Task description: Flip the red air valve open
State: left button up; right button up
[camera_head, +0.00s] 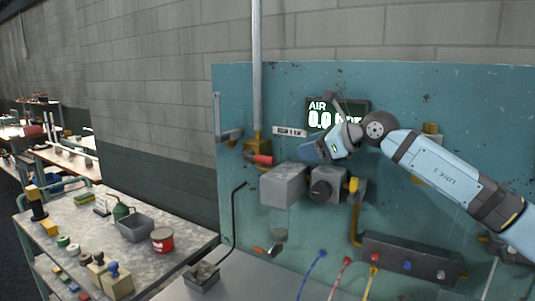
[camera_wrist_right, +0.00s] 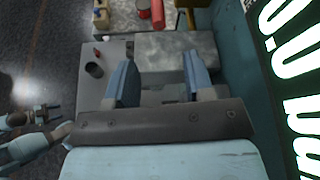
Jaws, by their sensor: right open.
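The air valve has a brass body (camera_head: 257,143) under a vertical grey pipe, with a red handle (camera_head: 259,158) pointing right and slightly down. A red handle (camera_wrist_right: 157,14) and brass piece (camera_wrist_right: 190,18) show at the top of the right wrist view. My right gripper (camera_head: 310,152) is to the right of the handle, in front of the panel and apart from the valve. In the wrist view its blue fingers (camera_wrist_right: 160,88) are spread with nothing gripped. My left arm shows at the wrist view's lower left, its gripper (camera_wrist_right: 46,112) small and dark.
A lit AIR display (camera_head: 325,112) reading 0.0 is partly behind my right wrist. A grey box (camera_head: 283,185) and regulator knob (camera_head: 321,190) lie below the gripper. The blue-green panel (camera_head: 232,90) is close behind. A cluttered bench (camera_head: 75,215) stands left.

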jog(key=p, duration=0.1)
send_near(261, 157)
jog(key=shift+w+f, duration=0.1)
jog(key=shift+f, duration=0.05)
jog(key=p+x, duration=0.1)
jog(key=x, duration=0.7)
jog(key=shift+w+d+f, duration=0.1)
jog(key=shift+d+f, duration=0.05)
pick_arm(q)
jog(key=shift+s+r, duration=0.6)
jog(key=shift+r, duration=0.35)
jog(key=shift+s+f, duration=0.1)
jog(key=shift+f, duration=0.05)
pick_arm(e)
grip_shut()
